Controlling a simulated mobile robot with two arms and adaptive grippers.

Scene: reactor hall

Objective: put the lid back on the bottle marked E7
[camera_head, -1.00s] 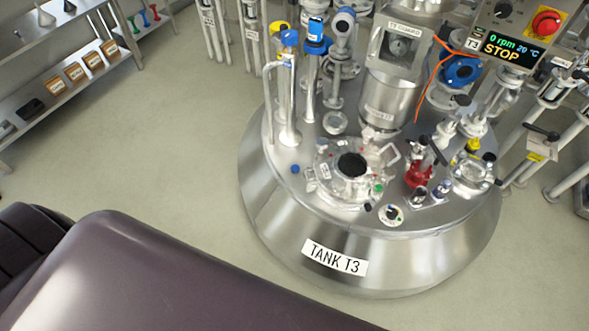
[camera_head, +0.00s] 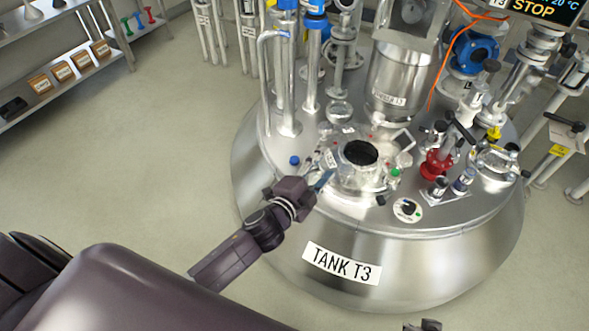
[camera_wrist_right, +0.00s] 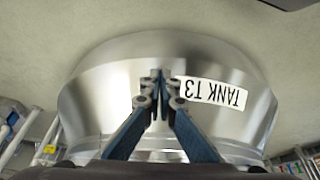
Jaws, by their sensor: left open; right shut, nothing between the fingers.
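No E7 marking is readable in either view. I cannot tell which is the lid. My left gripper (camera_head: 324,180) is open, over the tank's front left edge near the hatch, with its fingers partly hidden. My right gripper (camera_wrist_right: 158,80) is shut and empty in the wrist view, in front of the tank wall.
The steel tank (camera_head: 300,222), labelled TANK T3, carries tall pipes, a red valve (camera_head: 436,163) and an open dark hatch (camera_head: 360,153). An orange cable (camera_head: 440,65) hangs behind. Shelves (camera_head: 60,84) with boxes stand at the left. The floor between is clear.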

